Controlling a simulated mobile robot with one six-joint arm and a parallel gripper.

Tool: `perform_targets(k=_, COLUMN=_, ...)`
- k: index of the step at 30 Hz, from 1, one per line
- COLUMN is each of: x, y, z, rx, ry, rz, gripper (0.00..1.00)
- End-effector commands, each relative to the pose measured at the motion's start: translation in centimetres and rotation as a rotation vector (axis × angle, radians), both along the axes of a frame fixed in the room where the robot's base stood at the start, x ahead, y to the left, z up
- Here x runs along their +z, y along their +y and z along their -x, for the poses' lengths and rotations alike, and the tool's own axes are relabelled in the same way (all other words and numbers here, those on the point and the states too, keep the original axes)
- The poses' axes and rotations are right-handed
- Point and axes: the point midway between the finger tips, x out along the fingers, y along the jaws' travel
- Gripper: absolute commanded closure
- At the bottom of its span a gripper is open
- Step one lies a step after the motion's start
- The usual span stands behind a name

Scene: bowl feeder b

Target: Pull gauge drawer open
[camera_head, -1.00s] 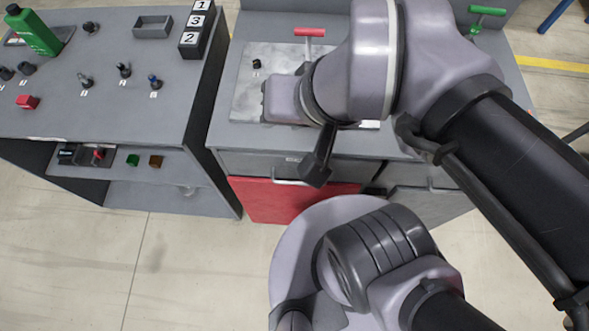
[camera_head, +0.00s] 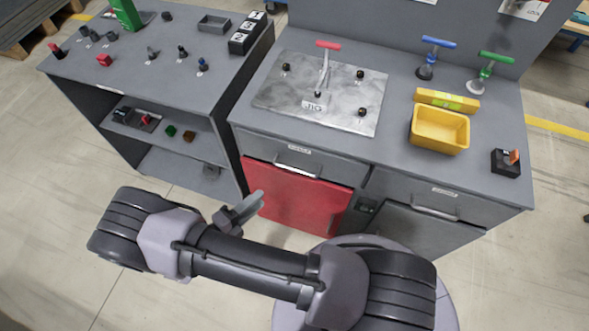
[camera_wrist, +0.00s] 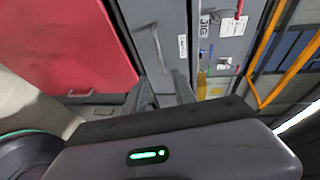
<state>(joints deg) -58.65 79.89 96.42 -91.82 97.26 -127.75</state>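Two grey drawer fronts sit under the workbench top, both shut. The left drawer (camera_head: 330,163) is above the red door and has a white label and a silver bar handle (camera_head: 297,173). The right drawer (camera_head: 400,188) also has a label and a handle (camera_head: 434,213). The labels are too small to read, so I cannot tell which is the gauge drawer. My gripper (camera_head: 252,204) is low, in front of the red door's left side, apart from the handles. In the wrist view my gripper (camera_wrist: 162,88) has its fingers apart, with a grey labelled drawer front (camera_wrist: 162,25) beyond them.
The red door (camera_head: 290,200) is shut below the left drawer. On top are a metal plate (camera_head: 285,95), a yellow bin (camera_head: 437,143) and T-handled tools. A grey side table (camera_head: 130,85) with small parts stands left. The floor in front is clear.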

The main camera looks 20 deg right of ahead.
Motion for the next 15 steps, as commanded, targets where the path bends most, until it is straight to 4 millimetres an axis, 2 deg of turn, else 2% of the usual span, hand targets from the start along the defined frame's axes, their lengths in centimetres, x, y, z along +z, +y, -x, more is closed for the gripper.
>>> perform_targets(k=9, x=-1.9, y=-7.8, z=-4.4, rx=-0.011, ry=0.001, rz=-0.002, gripper=0.68)
perform_targets(k=15, x=-2.8, y=-11.9, z=-6.8, rx=-0.011, ry=0.001, rz=-0.003, gripper=0.68)
